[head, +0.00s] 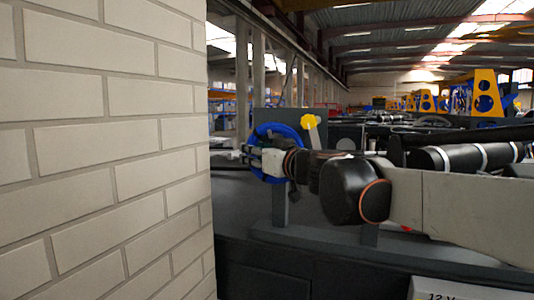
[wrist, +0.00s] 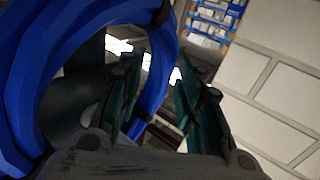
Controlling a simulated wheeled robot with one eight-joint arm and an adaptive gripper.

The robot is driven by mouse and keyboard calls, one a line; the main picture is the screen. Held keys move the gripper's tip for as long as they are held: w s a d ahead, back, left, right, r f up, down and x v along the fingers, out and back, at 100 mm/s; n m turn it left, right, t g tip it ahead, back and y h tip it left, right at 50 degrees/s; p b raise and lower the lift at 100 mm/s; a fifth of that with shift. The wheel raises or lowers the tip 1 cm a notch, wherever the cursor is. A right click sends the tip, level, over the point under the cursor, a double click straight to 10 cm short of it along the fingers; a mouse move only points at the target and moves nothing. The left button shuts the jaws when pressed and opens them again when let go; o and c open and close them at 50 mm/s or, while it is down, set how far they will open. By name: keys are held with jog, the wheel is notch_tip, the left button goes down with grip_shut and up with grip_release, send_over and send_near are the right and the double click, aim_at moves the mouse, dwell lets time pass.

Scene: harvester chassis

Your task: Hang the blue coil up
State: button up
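The blue coil (head: 276,130) is a thick ring in the middle of the head view, upright behind the end of my arm and partly hidden by it. In the wrist view the blue coil (wrist: 32,85) fills the left side, close to the camera. My gripper (wrist: 158,68) has its two dark fingers apart. One finger shows over the ring's opening and the other at the ring's outer right side, with a strand of the coil showing in the gap. I cannot tell whether the fingers touch it. In the head view my gripper (head: 250,155) is small, in front of the coil.
A pale brick wall (head: 100,150) fills the left of the head view, close by. A yellow-ended stem (head: 309,121) stands right of the coil, before a dark grey panel (head: 336,134). A dark bench (head: 300,262) is below. Black cylinders (head: 465,156) lie at the right.

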jog(key=shift+c, duration=0.5)
grip_shut()
jog(key=shift+r, duration=0.15)
